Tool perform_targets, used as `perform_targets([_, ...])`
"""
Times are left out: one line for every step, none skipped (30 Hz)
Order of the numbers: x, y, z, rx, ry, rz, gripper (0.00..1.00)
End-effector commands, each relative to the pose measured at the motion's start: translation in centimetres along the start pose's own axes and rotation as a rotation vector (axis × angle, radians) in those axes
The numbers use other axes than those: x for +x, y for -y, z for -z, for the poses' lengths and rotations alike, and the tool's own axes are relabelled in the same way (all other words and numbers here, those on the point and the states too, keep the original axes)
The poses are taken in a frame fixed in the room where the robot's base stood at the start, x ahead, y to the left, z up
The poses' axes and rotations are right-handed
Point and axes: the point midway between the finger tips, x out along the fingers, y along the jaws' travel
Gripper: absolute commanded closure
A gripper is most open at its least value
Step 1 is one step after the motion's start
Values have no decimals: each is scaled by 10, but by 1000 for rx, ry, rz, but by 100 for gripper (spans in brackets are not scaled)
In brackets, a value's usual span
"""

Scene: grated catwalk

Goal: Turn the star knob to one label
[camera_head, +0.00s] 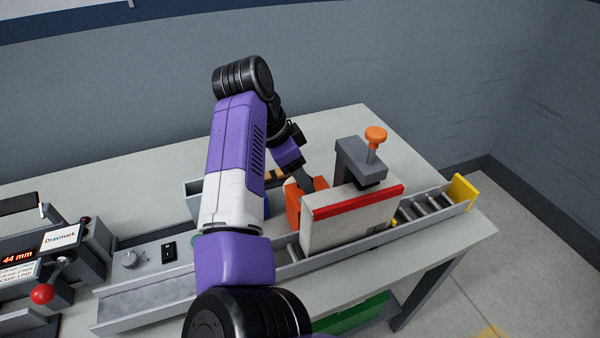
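No knob clearly shows a star shape or position labels. An orange round knob (376,135) stands on a thin shaft above a grey bracket (358,165) on the right. My gripper (303,182) is at the end of my purple and white arm, just left of the grey bracket and close to an orange part. Its fingers are small and partly hidden, so I cannot tell whether they are open or what they touch.
A light block with a red top edge (350,215) stands across the roller conveyor (425,213), which ends in a yellow stop (463,191). A unit with a red display and a red ball lever (43,293) is at the far left. The table's back right (340,125) is clear.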

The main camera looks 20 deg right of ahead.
Motion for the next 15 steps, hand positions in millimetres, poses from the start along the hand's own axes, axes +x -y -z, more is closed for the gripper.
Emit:
perform_targets([0, 0, 0, 0, 0, 0, 46])
perform_targets([0, 0, 0, 0, 0, 0, 48])
perform_targets([0, 0, 0, 0, 0, 0, 56])
perform_targets([0, 0, 0, 0, 0, 0, 61])
perform_targets([0, 0, 0, 0, 0, 0, 67])
perform_targets([0, 0, 0, 0, 0, 0, 75])
perform_targets([0, 0, 0, 0, 0, 0, 81])
perform_targets([0, 0, 0, 0, 0, -1, 87])
perform_targets([0, 0, 0, 0, 0, -1, 95])
perform_targets([0, 0, 0, 0, 0, -1, 100])
perform_targets([0, 0, 0, 0, 0, -1, 100])
perform_targets([0, 0, 0, 0, 0, -1, 100])
perform_targets([0, 0, 0, 1, 0, -1, 100])
perform_targets([0, 0, 0, 1, 0, -1, 100])
perform_targets([0, 0, 0, 4, 0, -3, 100])
